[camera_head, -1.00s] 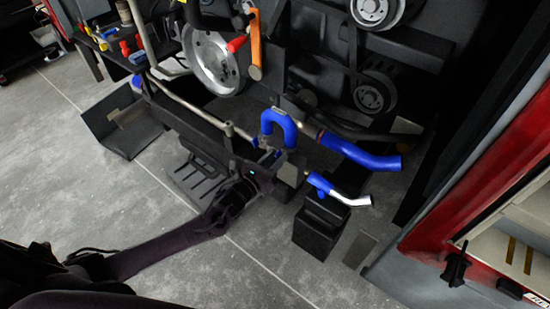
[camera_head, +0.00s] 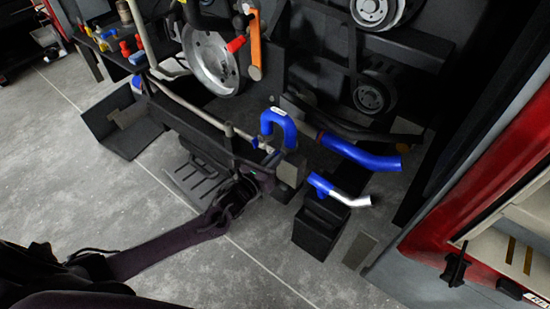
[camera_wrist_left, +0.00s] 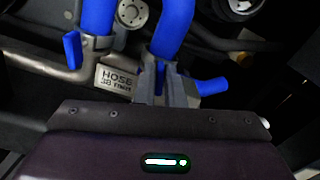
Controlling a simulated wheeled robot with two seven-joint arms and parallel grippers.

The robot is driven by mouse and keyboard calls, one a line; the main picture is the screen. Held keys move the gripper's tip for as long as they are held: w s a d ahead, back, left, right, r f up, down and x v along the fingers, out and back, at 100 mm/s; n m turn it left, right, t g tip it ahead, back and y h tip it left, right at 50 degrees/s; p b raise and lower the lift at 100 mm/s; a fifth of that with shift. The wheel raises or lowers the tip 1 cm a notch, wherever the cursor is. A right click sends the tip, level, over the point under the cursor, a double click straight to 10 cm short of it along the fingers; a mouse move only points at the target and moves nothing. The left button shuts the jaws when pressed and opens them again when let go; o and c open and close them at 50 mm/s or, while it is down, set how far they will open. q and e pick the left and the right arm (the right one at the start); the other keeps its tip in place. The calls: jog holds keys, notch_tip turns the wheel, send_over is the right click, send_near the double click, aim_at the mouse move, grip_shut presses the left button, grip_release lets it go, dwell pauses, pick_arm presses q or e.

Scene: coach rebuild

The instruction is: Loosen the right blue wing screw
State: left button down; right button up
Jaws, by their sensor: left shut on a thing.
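A blue U-shaped hose (camera_head: 271,117) stands on the pipework at the front of the coach. It also shows in the left wrist view (camera_wrist_left: 174,25), its two legs running into the metal fittings. The right blue wing screw (camera_wrist_left: 160,77) sits at the foot of the right leg, between my left gripper's fingers. My left gripper (camera_wrist_left: 165,88) is shut on it; the fingers hide part of it. The left blue wing screw (camera_wrist_left: 73,50) stands beside the left leg, apart from the gripper. In the head view my left gripper (camera_head: 267,160) is just below the hose. My right gripper is not in view.
A label reading HOSE 38 mm (camera_wrist_left: 117,79) is on the metal pipe. A blue hose (camera_head: 360,154) and a blue-and-white pipe piece (camera_head: 338,191) lie to the right, the latter above a black bin (camera_head: 318,228). A red cabinet (camera_head: 440,225) borders the right side.

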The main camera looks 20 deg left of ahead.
pick_arm(q)
jog(key=n, duration=1.2)
jog(key=shift+a+f, duration=0.2)
jog(key=shift+f, duration=0.05)
jog(key=n, duration=0.7)
jog(key=shift+f+n, duration=0.15)
jog(key=shift+n, duration=0.15)
jog(key=shift+d+f+n+p, duration=0.1)
jog(key=shift+n+p, duration=0.3)
jog(key=shift+n, duration=2.45)
jog(key=shift+d+f+n+p, duration=0.1)
jog(key=shift+n+p, duration=0.3)
jog(key=shift+n, duration=2.45)
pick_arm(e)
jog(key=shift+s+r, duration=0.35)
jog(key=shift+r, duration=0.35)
pick_arm(q)
jog(key=shift+s, duration=0.1)
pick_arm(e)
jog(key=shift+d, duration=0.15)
